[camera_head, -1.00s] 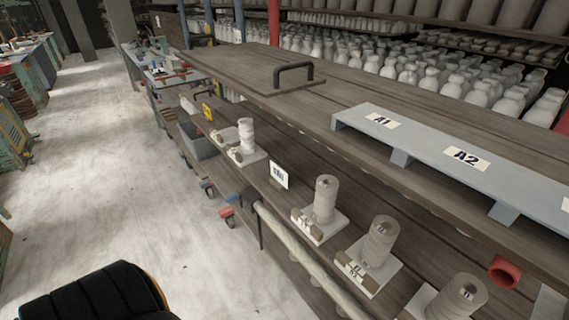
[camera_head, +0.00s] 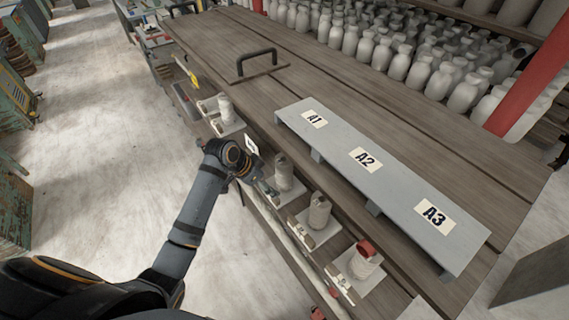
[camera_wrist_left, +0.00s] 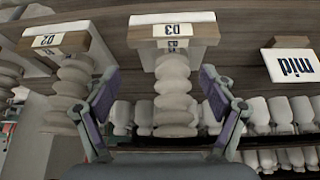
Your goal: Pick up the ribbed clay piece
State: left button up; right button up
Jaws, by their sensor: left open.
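A pale ribbed clay piece (camera_head: 283,172) stands on a small stand on the lower shelf, beside my left gripper (camera_head: 260,178). In the left wrist view the ribbed piece (camera_wrist_left: 172,95) shows upside down, next to its D3 label. The open left fingers (camera_wrist_left: 162,85) are on either side of it, with gaps showing. A second ribbed piece by the D2 label (camera_wrist_left: 48,40) shows at the left of that view. My right gripper is not in view.
More clay pieces stand along the lower shelf, one nearer (camera_head: 319,213) and one farther (camera_head: 226,110). A grey riser (camera_head: 390,185) labelled A1 to A3 sits on the tabletop above.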

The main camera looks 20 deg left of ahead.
aim_at(277, 170)
pick_arm(q)
jog(key=shift+m+h, duration=0.5)
jog(key=shift+m, duration=0.2)
jog(key=w+r, duration=0.3)
jog(key=shift+w+d+r, duration=0.1)
jog(key=shift+w+r, duration=0.05)
jog(key=shift+w, duration=0.05)
jog(key=shift+w+d+f+p, duration=0.45)
jog(key=shift+w+d+f, duration=0.05)
jog(key=shift+d+f, duration=0.05)
jog(key=p+x, duration=0.2)
jog(key=x, duration=0.3)
jog(key=shift+w+a, duration=0.15)
jog(key=shift+a, duration=0.05)
jog(key=shift+d+f, duration=0.1)
jog(key=shift+f, duration=0.15)
jog(key=c, duration=1.7)
jog(key=shift+w, duration=0.1)
grip_shut()
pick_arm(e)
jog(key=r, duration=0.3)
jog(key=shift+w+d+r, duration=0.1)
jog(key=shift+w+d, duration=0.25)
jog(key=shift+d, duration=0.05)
pick_arm(q)
jog(key=shift+r, duration=0.15)
